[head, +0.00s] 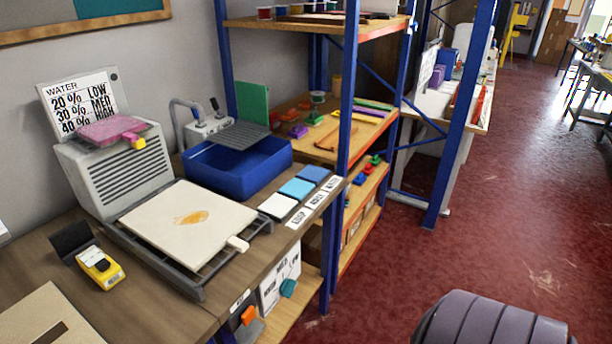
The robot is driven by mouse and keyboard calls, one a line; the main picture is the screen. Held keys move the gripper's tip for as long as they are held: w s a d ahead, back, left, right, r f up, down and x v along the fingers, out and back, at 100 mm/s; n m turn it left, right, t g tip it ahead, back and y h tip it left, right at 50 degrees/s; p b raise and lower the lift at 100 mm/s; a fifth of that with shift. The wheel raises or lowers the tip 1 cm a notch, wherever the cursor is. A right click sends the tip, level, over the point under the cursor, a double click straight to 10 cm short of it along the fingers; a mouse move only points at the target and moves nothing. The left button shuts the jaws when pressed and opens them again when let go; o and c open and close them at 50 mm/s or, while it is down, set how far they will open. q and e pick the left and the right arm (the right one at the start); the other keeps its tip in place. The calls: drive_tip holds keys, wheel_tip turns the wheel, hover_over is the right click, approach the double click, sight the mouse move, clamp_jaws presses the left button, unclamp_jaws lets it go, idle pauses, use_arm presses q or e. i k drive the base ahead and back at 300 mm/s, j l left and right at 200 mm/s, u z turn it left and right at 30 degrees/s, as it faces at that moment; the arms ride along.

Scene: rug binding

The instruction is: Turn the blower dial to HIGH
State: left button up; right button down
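A grey blower with a slatted front (120,175) stands at the back left of the wooden bench. Below the bench's right edge is a white panel (270,292) with partly readable lettering that seems to include MED. A teal knob (288,288) sits at its lower right; which mark it points to is too small to tell. An orange knob (248,315) is to its left, under another small label. I cannot tell for sure which knob is the blower dial. Neither gripper is in view.
A sign (82,103) reads WATER, 20% LOW, 30% MED, 40% HIGH. A cream pad with an orange stain (190,217) lies on a rack before the blower. A yellow meter (100,265) and blue tub (235,172) are on the bench. Blue-posted shelves stand behind; red floor is open at right.

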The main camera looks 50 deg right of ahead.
sight(288, 286)
drive_tip(key=z, duration=1.3)
